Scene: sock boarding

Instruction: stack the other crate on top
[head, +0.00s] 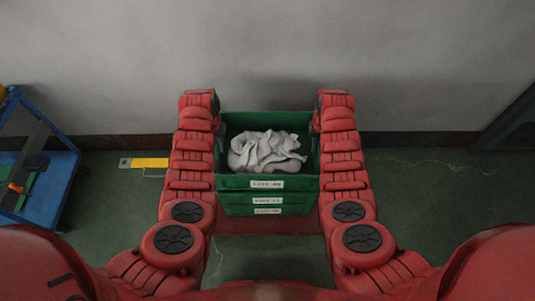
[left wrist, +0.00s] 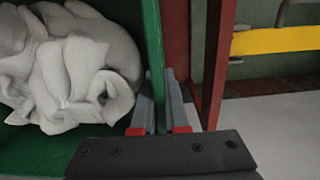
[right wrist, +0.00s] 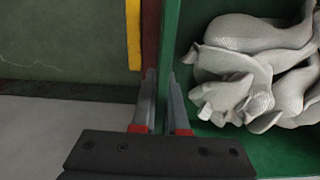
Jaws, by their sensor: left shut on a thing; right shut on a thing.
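A green crate (head: 232,182) with a white label on its front holds a heap of pale grey-white socks (head: 268,152). My left gripper (head: 218,143) is shut on its left wall, and my right gripper (head: 318,143) on its right wall. In the left wrist view the fingers (left wrist: 162,112) pinch the green wall (left wrist: 153,45) beside the socks. In the right wrist view the fingers (right wrist: 164,108) pinch the opposite wall (right wrist: 170,40). Below it in the head view are more green crate fronts (head: 235,200) with labels. I cannot tell whether the upper crate touches them.
A red surface (head: 268,222) shows under the crates, near the grey wall (head: 270,50). A blue cart (head: 60,185) with items stands at the left. A yellow bar (head: 150,162) lies left of my left arm. The green floor at right (head: 430,195) is clear.

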